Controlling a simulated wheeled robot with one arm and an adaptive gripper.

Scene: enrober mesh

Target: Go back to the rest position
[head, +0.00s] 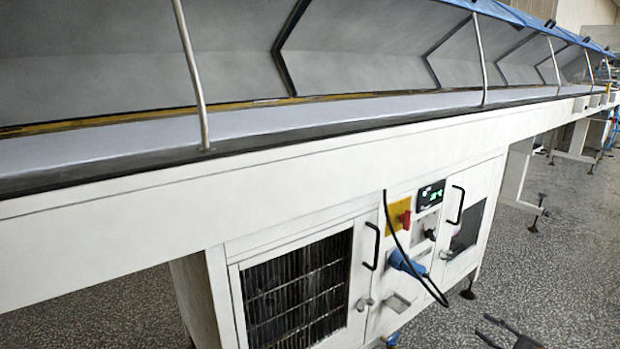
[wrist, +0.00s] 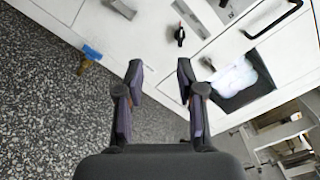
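My gripper (wrist: 158,75) is open in the wrist view, with a clear gap between its two fingers and nothing between them. It hangs over the speckled floor, in front of the lower part of the white machine cabinet (wrist: 160,40). In the head view only the dark tips of my gripper (head: 508,330) show, at the bottom right edge, below and in front of the cabinet (head: 215,270). The gripper appears apart from the cabinet.
A long white conveyor (head: 300,125) with raised covers runs across the head view. The cabinet front has a red switch (head: 405,218), a green display (head: 431,194), black door handles (head: 371,246) and a blue plug (head: 407,262) on a hanging cable. Open speckled floor (head: 560,270) lies at right.

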